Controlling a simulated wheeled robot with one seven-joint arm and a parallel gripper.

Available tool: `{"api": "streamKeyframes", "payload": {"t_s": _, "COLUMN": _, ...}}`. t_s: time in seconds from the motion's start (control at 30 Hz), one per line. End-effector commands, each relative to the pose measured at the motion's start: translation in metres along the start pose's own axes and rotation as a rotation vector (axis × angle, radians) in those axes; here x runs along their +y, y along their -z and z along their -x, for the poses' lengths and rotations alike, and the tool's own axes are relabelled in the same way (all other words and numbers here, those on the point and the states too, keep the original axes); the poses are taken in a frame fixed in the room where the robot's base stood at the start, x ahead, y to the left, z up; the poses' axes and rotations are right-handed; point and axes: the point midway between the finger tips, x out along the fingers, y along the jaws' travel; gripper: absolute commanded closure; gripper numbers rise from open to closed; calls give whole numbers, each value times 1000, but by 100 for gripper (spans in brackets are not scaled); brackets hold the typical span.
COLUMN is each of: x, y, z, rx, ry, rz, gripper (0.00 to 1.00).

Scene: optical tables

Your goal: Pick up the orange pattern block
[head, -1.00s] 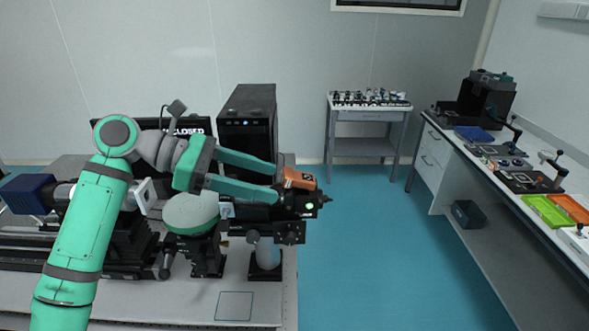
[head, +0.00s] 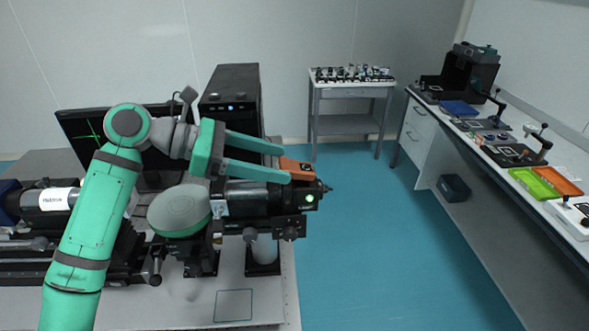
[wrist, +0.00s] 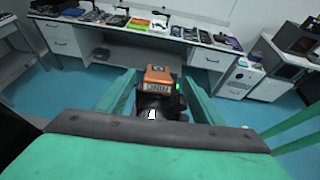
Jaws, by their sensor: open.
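The orange pattern block (head: 297,168) sits on top of the black optical mount at the right end of the optical table's assembly. In the wrist view the orange block (wrist: 158,75) shows a light, marked face and stands between my two green fingers. My gripper (head: 287,164) is open, its fingertips reaching to either side of the block in the head view. I cannot tell whether either finger touches it. The lower part of the block is hidden by the near finger in the head view.
A black computer tower (head: 229,95) and a monitor (head: 85,135) stand behind my arm. A black cylindrical instrument (head: 250,196) lies under the fingers. A side bench (head: 478,168) with green and orange trays runs along the right. The blue floor between is clear.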

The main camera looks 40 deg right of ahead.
Motion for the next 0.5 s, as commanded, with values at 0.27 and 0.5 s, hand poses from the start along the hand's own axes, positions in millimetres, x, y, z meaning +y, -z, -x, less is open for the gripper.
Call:
{"api": "streamKeyframes", "payload": {"t_s": 0.27, "x": 0, "y": 3, "z": -27, "rx": 0, "ry": -10, "rz": 5, "gripper": 39}}
{"api": "streamKeyframes", "payload": {"t_s": 0.5, "x": 0, "y": 4, "z": -42, "rx": 0, "ry": -13, "rz": 6, "gripper": 39}}
